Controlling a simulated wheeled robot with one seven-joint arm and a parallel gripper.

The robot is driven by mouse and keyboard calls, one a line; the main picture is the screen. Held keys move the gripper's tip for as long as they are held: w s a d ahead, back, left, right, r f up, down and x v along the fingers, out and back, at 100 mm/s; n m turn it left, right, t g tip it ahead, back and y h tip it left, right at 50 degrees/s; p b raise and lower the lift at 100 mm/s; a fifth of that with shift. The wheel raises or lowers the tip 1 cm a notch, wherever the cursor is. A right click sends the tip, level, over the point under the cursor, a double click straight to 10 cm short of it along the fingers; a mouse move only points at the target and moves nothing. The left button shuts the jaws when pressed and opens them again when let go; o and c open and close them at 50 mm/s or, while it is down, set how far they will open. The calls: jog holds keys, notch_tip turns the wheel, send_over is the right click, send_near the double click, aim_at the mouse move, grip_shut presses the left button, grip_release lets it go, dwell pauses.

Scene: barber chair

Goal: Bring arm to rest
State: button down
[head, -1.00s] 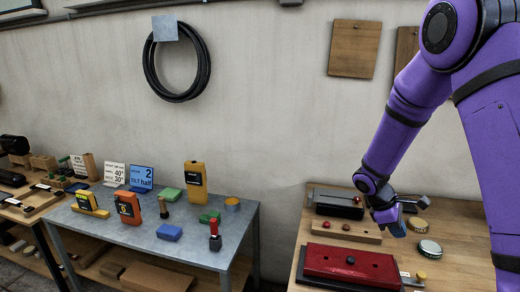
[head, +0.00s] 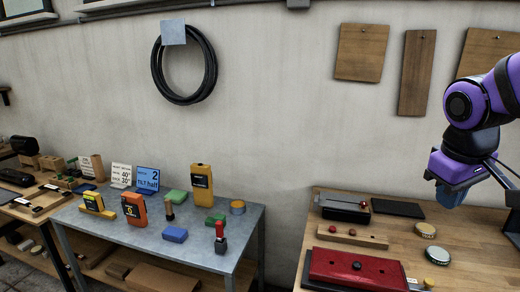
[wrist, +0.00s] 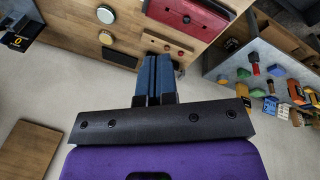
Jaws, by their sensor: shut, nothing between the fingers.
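My gripper (head: 452,196) shows at the right of the head view, below my purple wrist, raised in front of the wall and above the wooden bench (head: 395,226). Its blue fingers also show in the wrist view (wrist: 157,80), side by side and shut, with nothing between them. The arm is bent and comes in from the right edge, where the rest of it is cut off.
The bench holds a red box (head: 357,268), a black box (head: 343,208), a wooden strip (head: 352,236) and round lids (head: 424,229). A metal table (head: 190,254) at left carries yellow, orange, green and blue items. Wooden boards (head: 361,52) and a black cable coil (head: 184,65) hang on the wall.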

jog(key=s+a+r+m+t+y, duration=0.1)
jog(key=s+a+r+m+t, duration=0.2)
jog(key=s, duration=0.7)
jog(key=shift+s+a+r+y, duration=0.2)
jog(key=shift+r+y, duration=0.2)
jog(key=shift+r, duration=0.15)
